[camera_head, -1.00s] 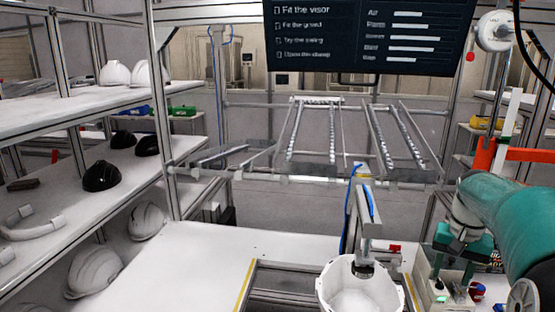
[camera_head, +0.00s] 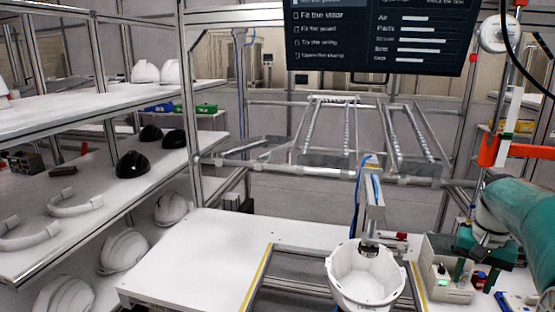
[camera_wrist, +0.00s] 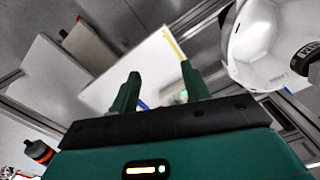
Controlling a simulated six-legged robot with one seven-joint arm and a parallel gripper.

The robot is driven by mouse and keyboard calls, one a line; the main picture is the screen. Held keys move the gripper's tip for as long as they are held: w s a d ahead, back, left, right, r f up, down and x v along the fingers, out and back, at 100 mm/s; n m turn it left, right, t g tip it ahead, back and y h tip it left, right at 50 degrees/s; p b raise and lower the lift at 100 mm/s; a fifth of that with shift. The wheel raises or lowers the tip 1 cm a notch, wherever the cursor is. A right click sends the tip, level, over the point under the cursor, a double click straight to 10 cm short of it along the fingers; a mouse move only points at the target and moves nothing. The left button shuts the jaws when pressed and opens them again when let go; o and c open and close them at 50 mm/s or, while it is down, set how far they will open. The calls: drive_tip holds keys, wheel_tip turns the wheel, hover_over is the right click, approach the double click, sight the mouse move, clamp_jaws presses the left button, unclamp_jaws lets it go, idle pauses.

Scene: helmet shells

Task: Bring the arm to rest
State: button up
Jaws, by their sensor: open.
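My teal arm enters at the right of the head view, and my gripper (camera_head: 480,250) hangs over the right side of the bench. In the wrist view my gripper (camera_wrist: 160,92) shows two green fingers standing well apart with nothing between them. A white helmet shell (camera_head: 365,275) sits open side up under a metal post at the bench's front. The shell also shows at the upper right of the wrist view (camera_wrist: 268,45), apart from the fingers.
A small control box (camera_head: 447,285) with a green light stands below my gripper. A white shelf (camera_head: 90,215) at left holds black and white shells. A metal rack (camera_head: 330,170) spans the back, under a screen (camera_head: 380,35). The white bench top (camera_head: 200,260) is clear at left.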

drive_tip(key=s+a+r+n+t+h, duration=0.1)
drive_tip(key=s+a+r+n, duration=0.1)
drive_tip(key=a, duration=0.7)
drive_tip(key=s+a+r+n+t, duration=0.1)
drive_tip(key=s+a+r+n, duration=0.1)
drive_tip(key=a, duration=0.6)
drive_tip(key=s+a+f+n+t+y, duration=0.1)
drive_tip(key=s+a+f+n+t, duration=0.2)
drive_tip(key=s+a, duration=0.7)
drive_tip(key=a, duration=0.3)
drive_tip(key=shift+s+f+n+t, duration=0.25)
drive_tip(key=shift+s+n+t, duration=0.05)
drive_tip(key=shift+s+n, duration=0.1)
